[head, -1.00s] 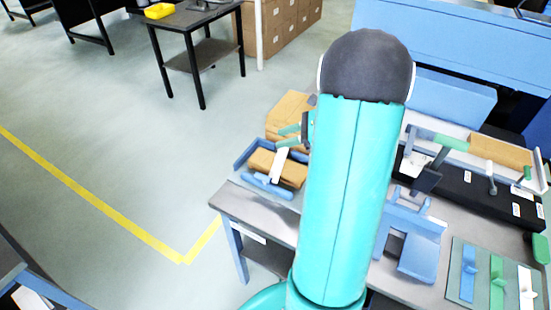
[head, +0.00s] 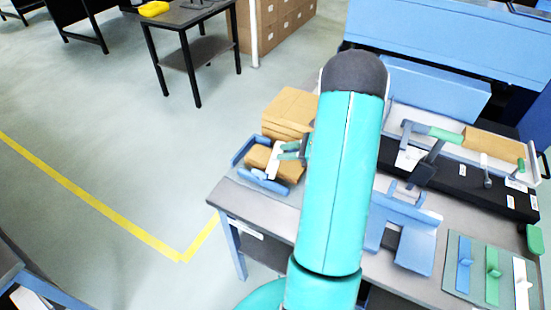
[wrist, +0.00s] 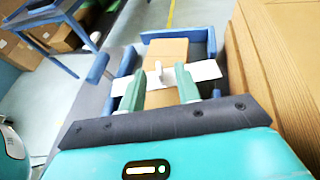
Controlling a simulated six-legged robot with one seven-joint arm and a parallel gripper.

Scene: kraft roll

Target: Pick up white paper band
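A white paper band (wrist: 205,71) with a small upright tab lies across a brown kraft bundle (wrist: 165,52) in a blue-walled holder (wrist: 196,35). In the head view the band (head: 273,160) shows partly, over the bundle at the table's left end. My gripper (wrist: 157,80) is open, its two green fingers on either side of the tab with gaps showing. In the head view my gripper (head: 290,150) is partly hidden by my arm. Whether the fingertips touch the band is unclear.
Stacked brown cardboard (wrist: 275,60) stands close to the right of the holder in the wrist view. In the head view, a board (head: 478,283) carries blue, green and white handled strips. A blue stand (head: 402,232) and black equipment (head: 455,180) occupy the table's middle and right.

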